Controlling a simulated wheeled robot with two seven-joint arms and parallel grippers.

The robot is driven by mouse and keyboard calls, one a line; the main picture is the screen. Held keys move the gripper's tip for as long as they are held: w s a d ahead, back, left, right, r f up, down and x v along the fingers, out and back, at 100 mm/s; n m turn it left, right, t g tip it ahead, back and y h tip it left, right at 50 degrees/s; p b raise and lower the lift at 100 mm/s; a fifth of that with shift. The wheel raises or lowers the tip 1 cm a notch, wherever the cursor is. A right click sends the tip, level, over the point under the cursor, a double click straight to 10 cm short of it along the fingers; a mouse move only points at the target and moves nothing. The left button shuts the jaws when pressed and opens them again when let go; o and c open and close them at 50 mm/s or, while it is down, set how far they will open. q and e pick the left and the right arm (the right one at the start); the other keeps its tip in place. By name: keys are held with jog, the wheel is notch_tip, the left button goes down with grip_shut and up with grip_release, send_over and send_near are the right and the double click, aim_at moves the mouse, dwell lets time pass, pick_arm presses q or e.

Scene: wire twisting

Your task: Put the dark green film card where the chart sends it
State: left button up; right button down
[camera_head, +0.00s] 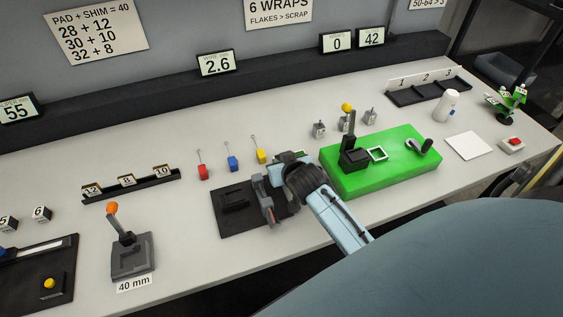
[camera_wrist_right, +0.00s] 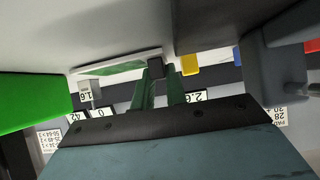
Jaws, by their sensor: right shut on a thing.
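My right gripper (camera_head: 291,157) is shut beside the green base, partly hidden by my own wrist. In the wrist view the gripper (camera_wrist_right: 161,72) is shut on a dark grip block of a pale-framed card (camera_wrist_right: 118,64) with green film. The card's tip barely shows in the head view (camera_head: 299,153). A chart (camera_head: 428,4) at the top right is cut off and reads "50-64 > 3". A black tray (camera_head: 428,92) numbered 1, 2, 3 lies at the back right; its slots look empty. My left gripper is not in view.
The green base (camera_head: 395,176) carries a lever and a small pale frame. A black plate (camera_head: 222,222) with a grey fixture lies left of my gripper. Red (camera_head: 203,173), blue (camera_head: 233,164) and yellow (camera_head: 261,157) tags stand behind it. Displays show 2.6 (camera_head: 217,63), 0 (camera_head: 338,43) and 42 (camera_head: 371,37).

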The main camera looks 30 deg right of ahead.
jog(key=c, duration=1.9)
grip_release()
jog(key=shift+f, duration=0.15)
jog(key=o, duration=0.5)
